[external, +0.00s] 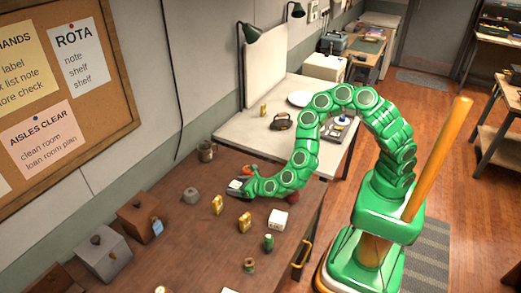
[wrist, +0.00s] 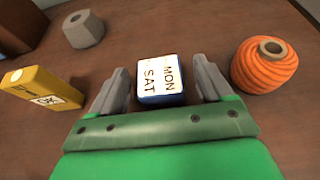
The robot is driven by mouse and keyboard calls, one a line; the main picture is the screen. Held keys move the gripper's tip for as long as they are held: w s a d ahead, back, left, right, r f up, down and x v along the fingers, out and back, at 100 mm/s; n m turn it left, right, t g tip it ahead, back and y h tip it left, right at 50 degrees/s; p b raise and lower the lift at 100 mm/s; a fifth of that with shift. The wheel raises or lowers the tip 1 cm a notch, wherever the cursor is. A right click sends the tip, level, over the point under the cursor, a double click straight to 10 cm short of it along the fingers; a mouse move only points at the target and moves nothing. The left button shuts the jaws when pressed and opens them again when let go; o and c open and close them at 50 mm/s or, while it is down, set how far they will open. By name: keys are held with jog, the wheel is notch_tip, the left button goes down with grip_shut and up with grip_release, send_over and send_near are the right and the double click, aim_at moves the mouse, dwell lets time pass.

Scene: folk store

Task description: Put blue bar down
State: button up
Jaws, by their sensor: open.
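A small block with a white top marked MON and SAT and blue sides (wrist: 161,80), likely the blue bar, sits between my fingers in the wrist view. It appears to rest on the brown wooden table (wrist: 190,25). My gripper (wrist: 163,88) is open, with one grey finger on each side of the block and a narrow gap on both sides. In the external view, my gripper (external: 238,188) is low over the table, and the block's pale top (external: 235,184) shows at its tip.
An orange spool (wrist: 266,66) stands close to the right finger. A yellow box labelled OK (wrist: 42,88) lies to the left. A grey faceted piece (wrist: 83,30) is behind left. Several small items, including a white box (external: 277,220), share the table.

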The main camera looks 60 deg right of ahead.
aim_at(239, 186)
jog(key=v, duration=0.4)
jog(key=shift+s, duration=0.15)
jog(key=shift+v, duration=0.8)
jog(key=shift+s+a+r, duration=0.15)
jog(key=shift+s+r, duration=0.2)
jog(key=shift+s, duration=0.3)
jog(key=shift+v, duration=1.45)
jog(key=shift+s, duration=0.25)
jog(key=shift+r, duration=0.1)
